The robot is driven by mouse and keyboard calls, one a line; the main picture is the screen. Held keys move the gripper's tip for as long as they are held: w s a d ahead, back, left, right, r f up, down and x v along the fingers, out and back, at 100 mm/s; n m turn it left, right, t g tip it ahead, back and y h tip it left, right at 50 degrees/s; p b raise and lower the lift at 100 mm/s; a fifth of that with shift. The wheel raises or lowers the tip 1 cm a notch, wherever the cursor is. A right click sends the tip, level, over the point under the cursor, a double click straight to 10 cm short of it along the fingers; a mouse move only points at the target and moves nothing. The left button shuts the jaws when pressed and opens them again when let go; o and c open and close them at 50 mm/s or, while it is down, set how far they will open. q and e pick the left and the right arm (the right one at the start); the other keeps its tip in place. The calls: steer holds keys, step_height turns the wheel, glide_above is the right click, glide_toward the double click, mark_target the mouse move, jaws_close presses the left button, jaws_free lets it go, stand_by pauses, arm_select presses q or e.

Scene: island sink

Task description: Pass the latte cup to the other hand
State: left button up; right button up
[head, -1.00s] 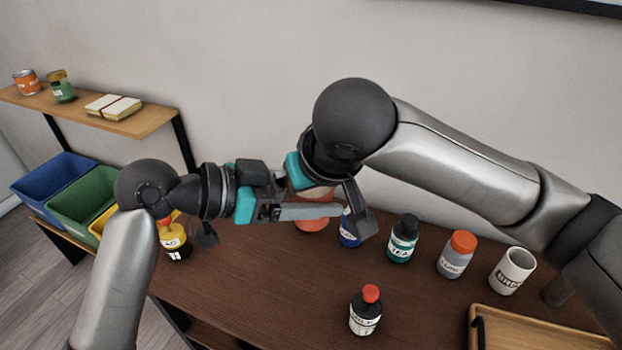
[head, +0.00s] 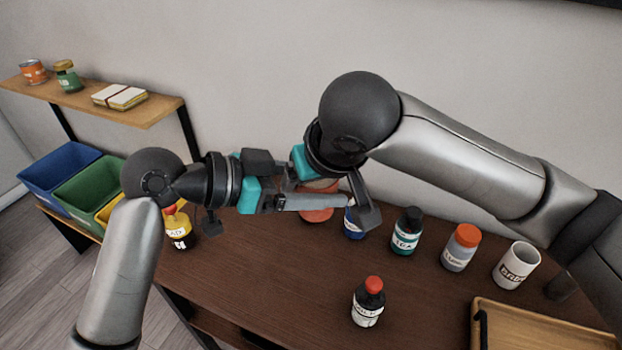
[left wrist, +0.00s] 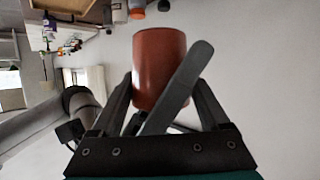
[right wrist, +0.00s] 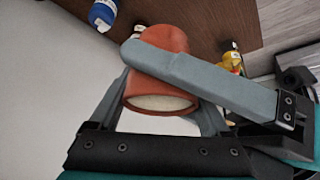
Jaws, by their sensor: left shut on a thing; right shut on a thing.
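The latte cup is orange-red and mostly hidden behind my grippers in the head view (head: 318,213). In the left wrist view the cup (left wrist: 158,62) sits between the left fingers. In the right wrist view the cup (right wrist: 170,88) sits between the right fingers, with its pale round end facing the camera. My left gripper (head: 335,203) is shut on the cup from the left. My right gripper (head: 335,190) is shut on it from above and behind. A finger of the other gripper crosses in front of the cup in each wrist view. The cup is held above the table.
A blue bottle (head: 354,224), a green-labelled bottle (head: 406,236), an orange-capped jar (head: 461,247) and a white mug (head: 516,265) stand to the right. A red-capped bottle (head: 368,305) stands in front, a yellow bottle (head: 179,230) at left. A wooden tray (head: 545,335) lies front right.

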steer(key=shift+s+a, duration=0.15)
steer(key=shift+a, duration=0.1)
steer(key=shift+c, duration=1.4)
arm_select(q)
steer(key=o, duration=1.2)
arm_select(e)
steer(key=shift+r, duration=0.1)
steer(key=shift+c, duration=0.2)
arm_select(q)
steer(key=shift+o, duration=1.4)
arm_select(e)
steer(key=shift+d, duration=0.1)
